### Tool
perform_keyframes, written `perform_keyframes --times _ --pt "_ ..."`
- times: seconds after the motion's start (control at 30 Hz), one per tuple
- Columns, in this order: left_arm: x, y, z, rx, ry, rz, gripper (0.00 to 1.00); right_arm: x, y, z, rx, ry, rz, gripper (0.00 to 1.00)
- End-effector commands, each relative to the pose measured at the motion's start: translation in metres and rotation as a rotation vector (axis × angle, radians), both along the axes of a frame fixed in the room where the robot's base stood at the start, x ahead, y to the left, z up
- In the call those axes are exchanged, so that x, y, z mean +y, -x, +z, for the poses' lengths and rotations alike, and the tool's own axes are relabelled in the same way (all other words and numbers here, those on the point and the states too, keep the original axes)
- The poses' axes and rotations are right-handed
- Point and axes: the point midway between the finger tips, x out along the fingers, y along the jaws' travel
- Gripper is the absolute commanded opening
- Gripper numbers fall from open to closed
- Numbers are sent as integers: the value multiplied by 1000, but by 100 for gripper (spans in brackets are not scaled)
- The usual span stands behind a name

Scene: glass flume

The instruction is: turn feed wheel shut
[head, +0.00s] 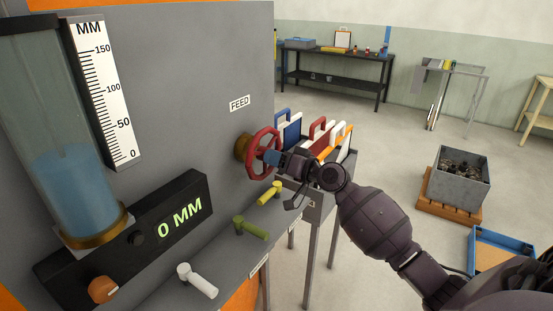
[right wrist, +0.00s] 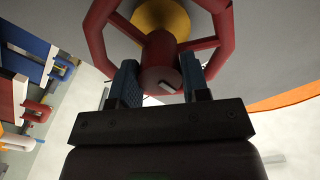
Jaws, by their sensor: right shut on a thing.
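The red feed wheel (head: 263,154) stands on a brass stem (head: 241,147) on the grey panel, under the FEED label (head: 239,103). My right gripper (head: 272,157) reaches it from the right. In the right wrist view the two blue fingers of my right gripper (right wrist: 160,80) are shut on the hub of the red wheel (right wrist: 102,50), one finger at each side. The brass stem (right wrist: 160,15) shows behind the hub. My left gripper is not in view.
A glass tube with blue water (head: 75,190) stands at left beside a scale (head: 103,95). The display (head: 181,221) reads 0 MM. A rack with coloured boards (head: 320,140) stands behind my right gripper.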

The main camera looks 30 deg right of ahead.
Motion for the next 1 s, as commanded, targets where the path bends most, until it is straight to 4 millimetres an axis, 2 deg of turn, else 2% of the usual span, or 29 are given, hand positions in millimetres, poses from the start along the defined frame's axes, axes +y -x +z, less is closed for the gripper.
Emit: perform_keyframes --times 0.17,0.2,0.33,0.7,0.87,1.0 --pt "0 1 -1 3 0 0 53 0 0 0 1 -4 -1 0" --pt "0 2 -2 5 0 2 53 0 0 0 1 -4 -1 49" --pt "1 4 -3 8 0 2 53 0 0 0 0 -3 -1 67" --pt "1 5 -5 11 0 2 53 -2 5 -1 0 -1 -1 67" --pt "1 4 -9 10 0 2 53 -10 24 -2 1 0 -1 67" --pt "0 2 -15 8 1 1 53 -20 48 -3 1 0 -2 67"
